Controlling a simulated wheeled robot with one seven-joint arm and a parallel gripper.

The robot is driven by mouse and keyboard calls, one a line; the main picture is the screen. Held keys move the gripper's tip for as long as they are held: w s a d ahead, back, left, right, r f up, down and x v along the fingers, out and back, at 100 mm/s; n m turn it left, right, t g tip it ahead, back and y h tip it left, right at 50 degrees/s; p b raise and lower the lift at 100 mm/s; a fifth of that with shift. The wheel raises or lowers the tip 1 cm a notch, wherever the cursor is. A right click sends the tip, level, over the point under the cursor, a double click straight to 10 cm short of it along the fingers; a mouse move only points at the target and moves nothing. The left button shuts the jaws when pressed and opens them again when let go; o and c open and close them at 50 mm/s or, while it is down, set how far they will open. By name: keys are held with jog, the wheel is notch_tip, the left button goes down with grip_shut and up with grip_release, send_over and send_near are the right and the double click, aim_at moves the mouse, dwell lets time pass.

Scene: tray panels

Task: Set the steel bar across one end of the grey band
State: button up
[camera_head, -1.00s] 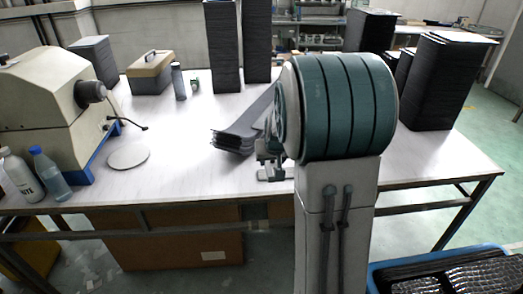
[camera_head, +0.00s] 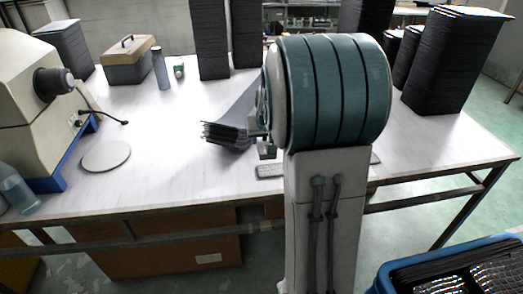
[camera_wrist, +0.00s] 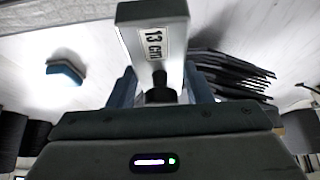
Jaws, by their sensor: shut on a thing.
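The steel bar (camera_wrist: 175,50), a pale grey block with a "13 cm" label, is between the fingers of my gripper (camera_wrist: 160,88) in the wrist view. My gripper is shut on it, and the bar points away from the palm above the table. In the head view my arm hides most of the gripper and the bar. A flat grey piece (camera_head: 270,171) lies near the table's front edge, left of my arm. A small grey bit also shows right of the arm. They may be parts of the grey band, but the arm covers the middle.
A fanned stack of dark panels (camera_head: 228,133) lies just left of my arm; it also shows in the wrist view (camera_wrist: 232,75). Tall dark stacks (camera_head: 208,40) stand behind. A round disc (camera_head: 106,156) and a machine (camera_head: 30,90) are at left. The table (camera_head: 165,130) between is clear.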

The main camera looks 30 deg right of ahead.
aim_at(265, 142)
jog(key=f+b, duration=0.2)
jog(key=f, duration=0.1)
jog(key=shift+w+f+b, duration=0.2)
jog(key=shift+f+b, duration=0.1)
jog(key=shift+b, duration=0.05)
jog(key=shift+f, duration=0.15)
jog(key=shift+f+b, duration=2.35)
jog(key=shift+f, duration=0.55)
jog(key=shift+f+b, duration=0.35)
jog(key=shift+f, duration=0.05)
jog(key=o, duration=1.3)
jog(key=shift+o, duration=0.2)
jog(key=shift+s, duration=0.1)
